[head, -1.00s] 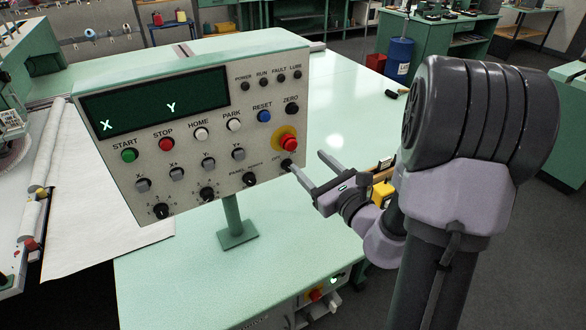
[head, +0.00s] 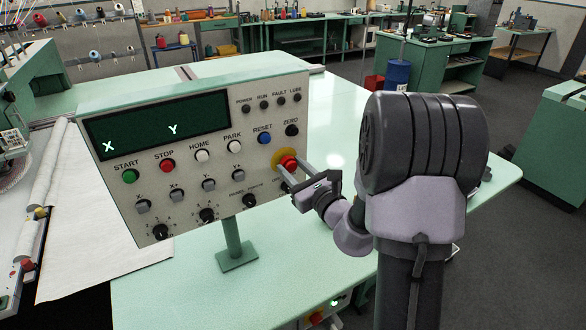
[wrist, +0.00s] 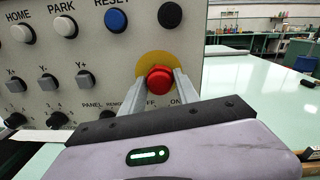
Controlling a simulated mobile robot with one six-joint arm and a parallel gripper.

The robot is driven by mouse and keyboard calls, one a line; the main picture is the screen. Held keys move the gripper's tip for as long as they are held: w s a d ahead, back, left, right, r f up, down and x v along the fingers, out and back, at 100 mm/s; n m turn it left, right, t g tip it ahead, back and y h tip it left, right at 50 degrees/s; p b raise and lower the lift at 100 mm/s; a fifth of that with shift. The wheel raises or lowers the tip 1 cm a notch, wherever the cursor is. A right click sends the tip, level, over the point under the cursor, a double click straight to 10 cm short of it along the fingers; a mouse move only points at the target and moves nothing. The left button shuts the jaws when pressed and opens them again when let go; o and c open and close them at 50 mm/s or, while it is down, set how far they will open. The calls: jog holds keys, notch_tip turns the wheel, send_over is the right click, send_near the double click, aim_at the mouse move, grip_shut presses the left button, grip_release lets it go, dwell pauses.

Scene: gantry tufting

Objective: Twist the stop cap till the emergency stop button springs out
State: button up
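The red stop cap (head: 288,163) sits on a yellow ring (head: 277,160) at the right side of the grey control panel, below the ZERO button. It also shows in the wrist view (wrist: 160,78), between my two fingertips. My gripper (head: 293,174) is open, with one finger on each side of the cap in the wrist view. I cannot tell whether the fingers touch the cap. The cap's lower side and the switch below it are partly hidden by my gripper.
The control panel (head: 108,200) stands on a green post (head: 231,238) on a pale green table (head: 190,290). Other buttons and knobs lie close to the left of the cap, with the ZERO button (head: 292,130) above.

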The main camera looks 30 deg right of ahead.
jog(key=shift+r+m, duration=0.1)
jog(key=shift+m, duration=0.2)
grip_shut()
jog(key=m+p, duration=0.2)
jog(key=shift+m+p, duration=0.35)
jog(key=shift+m, duration=0.05)
jog(key=shift+m+p, duration=1.8)
jog(key=shift+m, duration=0.7)
jog(key=o, duration=1.3)
grip_release()
jog(key=shift+c, duration=0.2)
